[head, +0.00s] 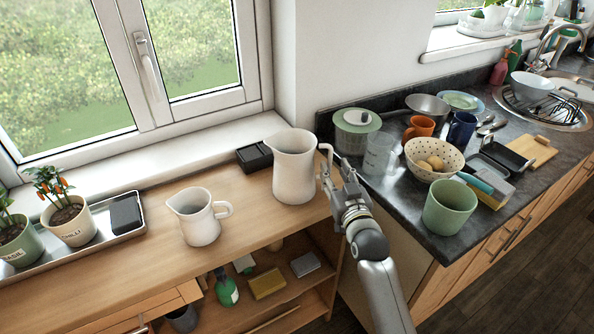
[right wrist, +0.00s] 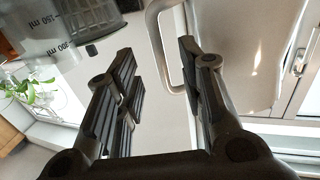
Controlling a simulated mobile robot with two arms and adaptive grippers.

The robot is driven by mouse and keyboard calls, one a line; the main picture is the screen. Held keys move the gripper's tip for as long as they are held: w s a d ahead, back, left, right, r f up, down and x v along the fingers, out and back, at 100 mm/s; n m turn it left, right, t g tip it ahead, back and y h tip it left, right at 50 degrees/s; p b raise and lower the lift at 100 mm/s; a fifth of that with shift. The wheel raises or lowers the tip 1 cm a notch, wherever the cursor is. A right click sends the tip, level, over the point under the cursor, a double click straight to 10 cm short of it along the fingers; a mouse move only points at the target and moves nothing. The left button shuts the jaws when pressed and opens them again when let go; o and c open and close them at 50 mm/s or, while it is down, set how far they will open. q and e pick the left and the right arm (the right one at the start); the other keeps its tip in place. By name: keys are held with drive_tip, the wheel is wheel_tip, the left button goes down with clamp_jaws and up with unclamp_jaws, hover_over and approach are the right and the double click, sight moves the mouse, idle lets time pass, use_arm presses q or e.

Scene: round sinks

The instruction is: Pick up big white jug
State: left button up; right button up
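The big white jug (head: 294,170) stands upright on the wooden counter in the head view, its handle (head: 327,160) facing right. My right gripper (head: 346,190) is at the handle side, close to it. In the right wrist view the gripper (right wrist: 160,75) is open. The jug's handle (right wrist: 158,45) shows between and beyond its fingers, and the jug body (right wrist: 240,40) fills the right side. I cannot tell whether a finger touches the handle. A smaller white jug (head: 198,216) stands to the left. My left gripper is not in view.
A clear measuring cup (head: 379,154), a green lidded pot (head: 356,128), a dotted bowl (head: 433,158) and a green cup (head: 449,207) crowd the dark worktop at right. A black box (head: 254,156) sits behind the jug. Bare wood lies between the two jugs.

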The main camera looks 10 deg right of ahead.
sight(330, 164)
drive_tip(key=shift+w+a+f+p, duration=0.1)
drive_tip(key=shift+w+p, duration=0.1)
drive_tip(key=shift+w, duration=0.6)
drive_tip(key=shift+w+d+f+p, duration=0.1)
drive_tip(key=shift+w+f+p, duration=0.1)
drive_tip(key=shift+w, duration=0.6)
drive_tip(key=shift+w+a+f+p, duration=0.1)
drive_tip(key=shift+w+p, duration=0.1)
drive_tip(key=shift+w, duration=0.6)
clamp_jaws()
drive_tip(key=shift+r, duration=0.2)
